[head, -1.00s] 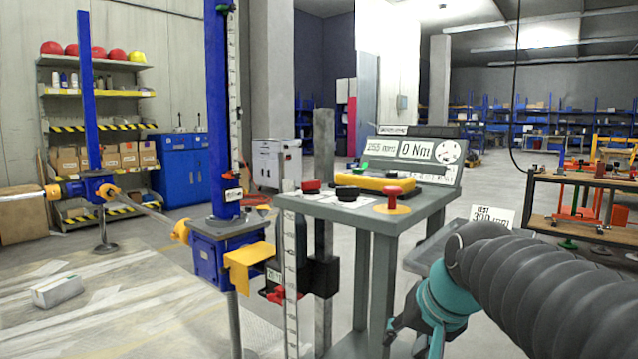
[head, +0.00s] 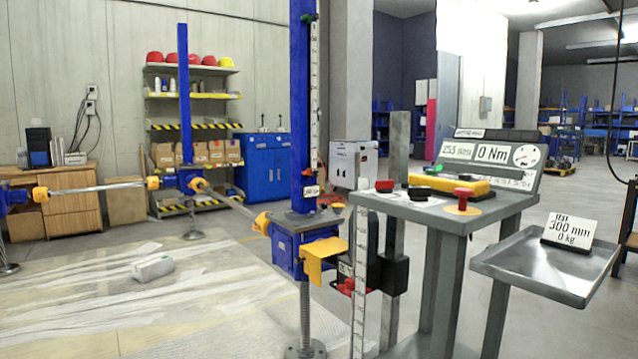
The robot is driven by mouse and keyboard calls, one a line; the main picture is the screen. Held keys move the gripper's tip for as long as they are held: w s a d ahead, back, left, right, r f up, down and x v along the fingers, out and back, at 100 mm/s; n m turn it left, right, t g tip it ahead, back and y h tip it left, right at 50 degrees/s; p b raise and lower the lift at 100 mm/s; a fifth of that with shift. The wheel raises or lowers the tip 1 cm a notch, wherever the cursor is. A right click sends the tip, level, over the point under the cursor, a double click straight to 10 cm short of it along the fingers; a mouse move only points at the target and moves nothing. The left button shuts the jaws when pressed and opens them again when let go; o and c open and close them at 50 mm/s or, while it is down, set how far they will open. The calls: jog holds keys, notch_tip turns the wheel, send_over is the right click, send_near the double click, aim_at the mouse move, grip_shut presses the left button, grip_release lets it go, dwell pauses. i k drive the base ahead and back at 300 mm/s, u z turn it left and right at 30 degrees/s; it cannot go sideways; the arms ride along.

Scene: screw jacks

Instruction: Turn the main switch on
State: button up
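The grey control stand (head: 470,228) is right of centre in the head view. On its top, from left to right, sit a red-topped black control (head: 384,186), a round black knob (head: 420,194) and a red mushroom button (head: 463,195) on a yellow disc. Behind them lies a yellow box (head: 450,184). I cannot tell for certain which control is the main switch, nor its position. The display panel (head: 490,153) at the back reads about 255 mm and 0 Nm. My gripper is not in view.
A metal tray (head: 545,275) with a 300 mm, 0 kg card (head: 567,230) juts out right of the stand. A blue screw jack (head: 288,252) stands left, joined by shafts to another blue jack (head: 186,110). A small pale block (head: 152,268) lies on the floor, which is mostly open at left.

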aim_at(384, 186)
jog(key=u, duration=1.6)
jog(key=i, duration=0.85)
jog(key=z, duration=1.6)
